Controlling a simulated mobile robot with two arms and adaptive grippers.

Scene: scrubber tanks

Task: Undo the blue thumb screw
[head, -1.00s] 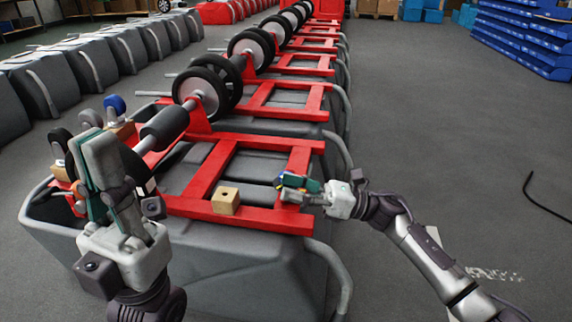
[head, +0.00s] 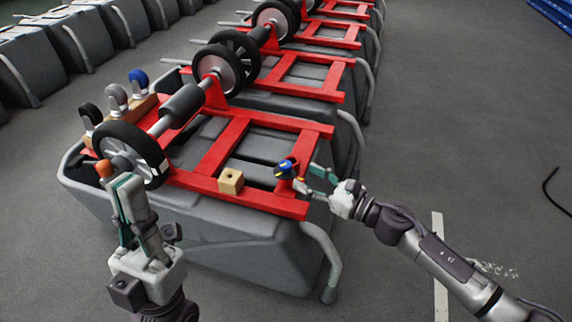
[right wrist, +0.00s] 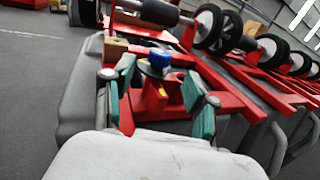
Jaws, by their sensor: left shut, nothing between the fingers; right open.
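The blue thumb screw (head: 285,168) stands at the right end of the near red frame (head: 245,197), with a small yellow patch beside it. In the right wrist view the blue knob (right wrist: 160,59) shows ahead, between the finger lines, above a dark round part and a red bracket (right wrist: 160,98). My right gripper (head: 304,180) is open just right of the screw; its green-padded fingers also show in the right wrist view (right wrist: 166,92), spread apart and not closed on the knob. My left gripper (head: 122,184) is shut and empty, pointing up at the left, in front of the near tank.
A wooden block (head: 230,181) sits on the frame left of the screw. A black wheel (head: 132,152) and a wooden rack (head: 128,112) with casters, one blue (head: 138,78), stand near my left gripper. Open floor (head: 470,130) lies to the right.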

